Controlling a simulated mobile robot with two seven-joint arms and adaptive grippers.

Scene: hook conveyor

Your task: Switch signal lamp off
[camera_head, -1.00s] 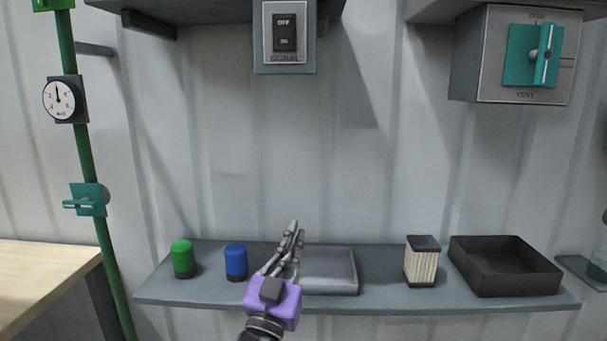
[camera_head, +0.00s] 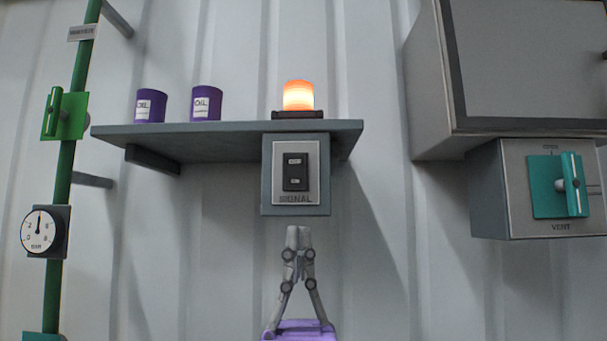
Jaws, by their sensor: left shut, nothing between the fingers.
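The signal lamp (camera_head: 298,96) glows orange on top of the upper shelf. Below it, the signal switch box (camera_head: 267,178) is fixed at the shelf's front edge, with a black rocker switch (camera_head: 295,171) on a light plate. The plate's label reads as SIGNAL, partly unclear. My left gripper (camera_head: 298,232) points up just below the switch box in the picture, with its fingertips together and nothing held. A gap shows between the fingertips and the box. My right gripper is not in view.
Two purple oil cans (camera_head: 150,107) stand on the upper shelf (camera_head: 220,128). A grey box with a teal vent handle (camera_head: 558,186) is at right, under a large cabinet (camera_head: 530,65). A green pipe (camera_head: 65,170) with a gauge (camera_head: 44,231) runs at left.

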